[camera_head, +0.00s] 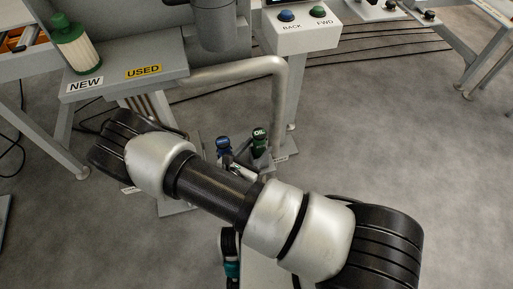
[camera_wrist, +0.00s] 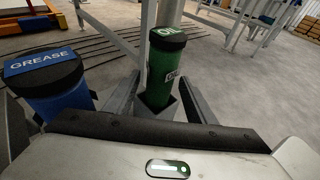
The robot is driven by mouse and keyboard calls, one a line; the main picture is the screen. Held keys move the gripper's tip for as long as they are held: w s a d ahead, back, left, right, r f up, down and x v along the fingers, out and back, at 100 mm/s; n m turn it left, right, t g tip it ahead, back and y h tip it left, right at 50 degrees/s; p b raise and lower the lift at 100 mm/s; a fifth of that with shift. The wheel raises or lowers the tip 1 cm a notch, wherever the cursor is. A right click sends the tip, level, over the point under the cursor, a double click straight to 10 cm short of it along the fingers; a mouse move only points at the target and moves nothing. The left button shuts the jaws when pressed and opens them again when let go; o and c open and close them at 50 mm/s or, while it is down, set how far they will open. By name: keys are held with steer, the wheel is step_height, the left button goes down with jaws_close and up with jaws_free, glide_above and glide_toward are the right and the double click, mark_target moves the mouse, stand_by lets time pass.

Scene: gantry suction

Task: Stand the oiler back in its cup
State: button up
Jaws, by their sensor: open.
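The oiler is a green bottle with a black cap marked OIL (camera_wrist: 163,68). In the wrist view its lower end sits in a square grey cup (camera_wrist: 152,110), and it looks close to upright. It also shows in the head view (camera_head: 260,145), just beyond my forearm. My gripper (camera_wrist: 160,88) is open, one finger on each side of the oiler and cup. I cannot tell whether either finger touches them.
A blue grease bottle with a black cap (camera_wrist: 50,85) stands close to the left of my gripper; it also shows in the head view (camera_head: 223,146). A bent grey pipe (camera_head: 278,95) rises behind the oiler. A shelf (camera_head: 125,80) marked NEW and USED holds a green-and-white cartridge (camera_head: 77,45).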

steer(key=shift+r, duration=0.2)
steer(key=shift+s+a+r, duration=0.15)
steer(key=shift+s+a, duration=0.05)
steer(key=shift+s, duration=0.1)
steer(key=p+v, duration=0.3)
steer(key=v, duration=0.8)
steer(key=w+d+r+m+g+h, duration=0.1)
steer(key=d+r+m+g, duration=0.4)
steer(key=r+m, duration=0.45)
steer(key=w+d+r+m+g+h, duration=0.15)
steer(key=d+r+m+g, duration=0.4)
steer(key=r, duration=0.65)
steer(key=s+d+r+m+t+y, duration=0.1)
steer(key=s+d+r+m+y, duration=0.2)
steer(key=r+m, duration=0.2)
steer(key=s+d+r+m+t+y, duration=0.1)
steer(key=s+d+r+m+y, duration=0.2)
steer(key=r, duration=0.6)
steer(key=s+d+r+m+t+y, duration=0.1)
steer(key=s+d+r+m+y, duration=0.2)
steer(key=r+m, duration=0.4)
steer(key=shift+b, duration=0.3)
steer(key=shift+y, duration=0.25)
steer(key=shift+c, duration=0.3)
